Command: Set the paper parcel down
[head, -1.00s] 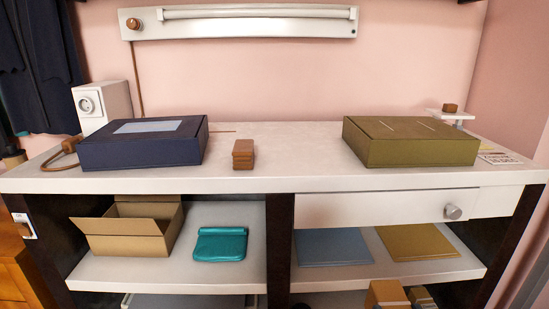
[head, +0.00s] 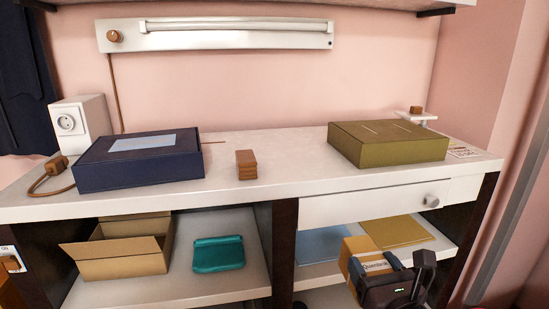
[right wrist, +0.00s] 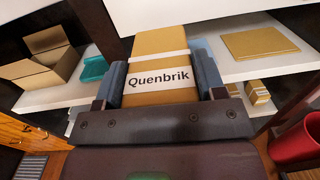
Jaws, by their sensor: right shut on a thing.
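The paper parcel (head: 358,252) is a tan block with a white band reading "Quenbrik". My right gripper (head: 386,268) is shut on it at the lower right of the head view, in front of the shelf unit. In the right wrist view the parcel (right wrist: 159,45) sits upright between the two fingers (right wrist: 160,85), its label facing the camera. It overlaps the middle shelf in the picture; I cannot tell whether it touches anything below. My left gripper is not in view.
The middle shelf holds an open carton (head: 125,262), a teal pouch (head: 218,254), a blue sheet (head: 322,244) and a mustard sheet (head: 398,232). Small parcels (right wrist: 258,92) stand lower right.

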